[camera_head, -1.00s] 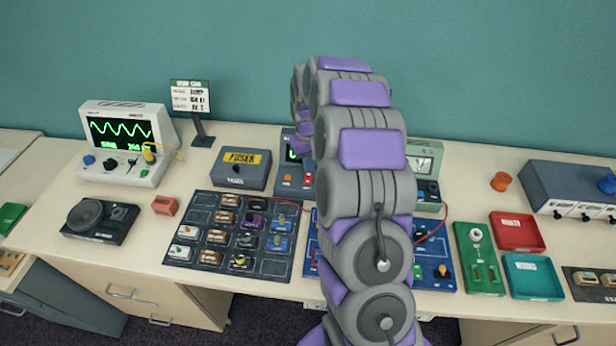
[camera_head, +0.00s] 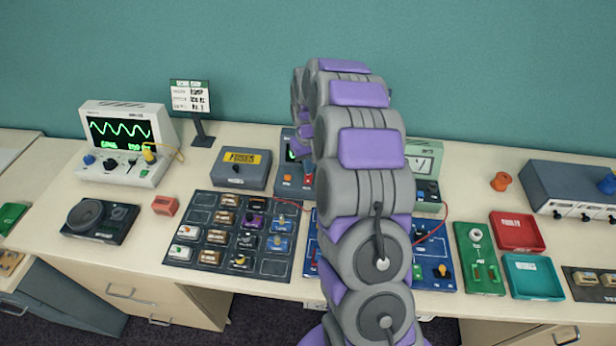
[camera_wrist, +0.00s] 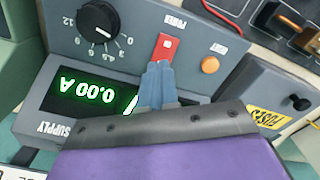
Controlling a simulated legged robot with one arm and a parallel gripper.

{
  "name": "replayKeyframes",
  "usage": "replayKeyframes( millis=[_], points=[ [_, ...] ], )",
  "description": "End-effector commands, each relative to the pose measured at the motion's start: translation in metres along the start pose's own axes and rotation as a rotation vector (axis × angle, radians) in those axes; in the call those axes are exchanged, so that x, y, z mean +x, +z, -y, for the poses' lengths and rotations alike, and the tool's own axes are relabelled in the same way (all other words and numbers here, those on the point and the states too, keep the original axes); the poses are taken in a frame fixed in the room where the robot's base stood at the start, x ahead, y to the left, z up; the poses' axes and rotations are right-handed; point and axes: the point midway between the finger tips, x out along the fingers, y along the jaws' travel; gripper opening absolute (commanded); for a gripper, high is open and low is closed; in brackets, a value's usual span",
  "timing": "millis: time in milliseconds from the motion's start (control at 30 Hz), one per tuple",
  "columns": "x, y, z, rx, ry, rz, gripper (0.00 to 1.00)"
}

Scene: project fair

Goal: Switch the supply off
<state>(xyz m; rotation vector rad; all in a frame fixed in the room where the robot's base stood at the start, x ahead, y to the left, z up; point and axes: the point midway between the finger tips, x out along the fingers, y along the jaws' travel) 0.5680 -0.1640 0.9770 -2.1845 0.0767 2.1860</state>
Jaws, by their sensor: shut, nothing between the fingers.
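The supply (camera_wrist: 120,60) is a grey unit with a green display reading 0.00 A, a black dial and a red switch (camera_wrist: 168,46) marked POWER. In the wrist view my gripper (camera_wrist: 162,68) is shut and empty, its tips at the lower end of the red switch. I cannot tell whether they touch it. In the head view the supply (camera_head: 287,178) stands at the back of the table, partly hidden behind my arm, and the gripper's fingers are hidden. An orange round part (camera_wrist: 210,64) sits beside the switch.
The fuses box (camera_head: 242,168) stands just left of the supply, and it also shows in the wrist view (camera_wrist: 262,92). A dark board of small modules (camera_head: 195,215) lies in front. A meter (camera_head: 425,165) stands to the right. An oscilloscope (camera_head: 125,140) is at far left.

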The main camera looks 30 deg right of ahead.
Motion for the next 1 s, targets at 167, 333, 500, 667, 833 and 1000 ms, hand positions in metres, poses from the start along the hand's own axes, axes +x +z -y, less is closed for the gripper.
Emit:
replayKeyframes(
  millis=[167,333,500,667,833,1000],
  points=[
    [0.003,0.0,0.0,0.0,0.0,0.0,0.0],
    [0.005,0.0,0.0,0.0,0.0,0.0,0.0],
    [0.007,0.0,0.0,0.0,0.0,0.0,0.0],
    [0.009,0.0,0.0,0.0,0.0,0.0,0.0],
    [0.006,0.0,0.0,0.0,0.0,0.0,0.0],
    [-0.005,0.0,0.0,0.0,0.0,0.0,0.0]
  ],
)
